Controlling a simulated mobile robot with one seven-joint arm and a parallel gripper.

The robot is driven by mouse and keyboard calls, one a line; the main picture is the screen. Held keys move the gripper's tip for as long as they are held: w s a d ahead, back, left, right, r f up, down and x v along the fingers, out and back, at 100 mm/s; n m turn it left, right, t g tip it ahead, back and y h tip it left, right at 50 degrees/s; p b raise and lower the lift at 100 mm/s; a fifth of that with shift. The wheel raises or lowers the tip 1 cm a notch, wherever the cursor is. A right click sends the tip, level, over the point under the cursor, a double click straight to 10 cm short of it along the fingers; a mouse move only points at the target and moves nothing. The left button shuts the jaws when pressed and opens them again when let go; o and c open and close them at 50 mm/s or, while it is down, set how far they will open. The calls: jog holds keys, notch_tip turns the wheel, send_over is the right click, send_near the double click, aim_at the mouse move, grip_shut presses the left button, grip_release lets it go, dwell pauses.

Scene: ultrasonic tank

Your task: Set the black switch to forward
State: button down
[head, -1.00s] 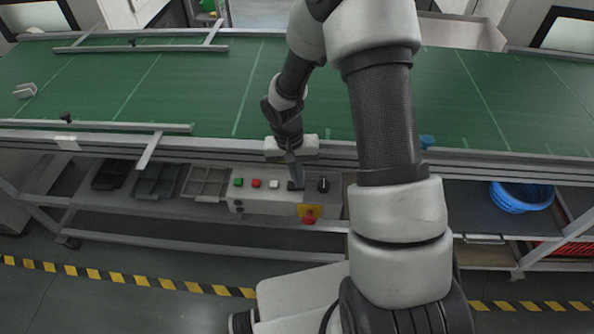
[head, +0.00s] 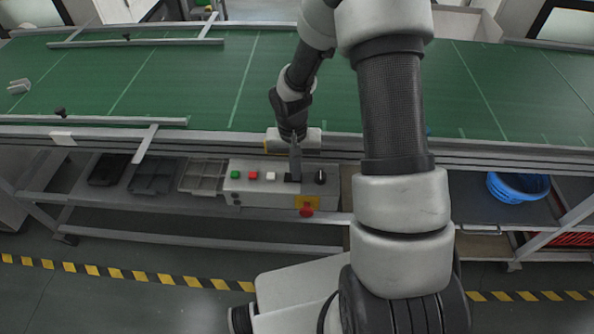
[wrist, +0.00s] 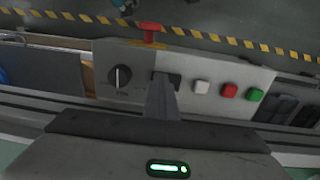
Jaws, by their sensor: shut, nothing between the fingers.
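The control box (head: 262,195) is a light grey panel under the front edge of the green conveyor. A black rocker switch (wrist: 175,78) sits between the white button and a round black knob (wrist: 120,76); the knob also shows in the head view (head: 320,176). The knob's white mark runs nearly up and down in the wrist view. My gripper (head: 293,178) is shut and empty, its fingertips over the rocker switch. In the wrist view the fingers (wrist: 161,86) cover part of the rocker, so its tilt and any contact cannot be told.
A white button (wrist: 201,86), a red button (wrist: 229,90) and a green button (wrist: 255,95) line the panel. A red emergency stop (head: 306,210) on a yellow plate is at its front. Grey trays (head: 203,176) stand left; a blue basket (head: 519,187) stands right.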

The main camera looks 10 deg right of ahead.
aim_at(291, 178)
jog(key=shift+a+f, duration=0.3)
jog(key=shift+a, duration=0.55)
jog(key=shift+w+r, duration=0.1)
jog(key=shift+r, duration=0.15)
notch_tip(291, 178, up, 14)
jog(key=p, duration=0.2)
jog(key=shift+w+d, duration=0.15)
jog(key=shift+d, duration=0.05)
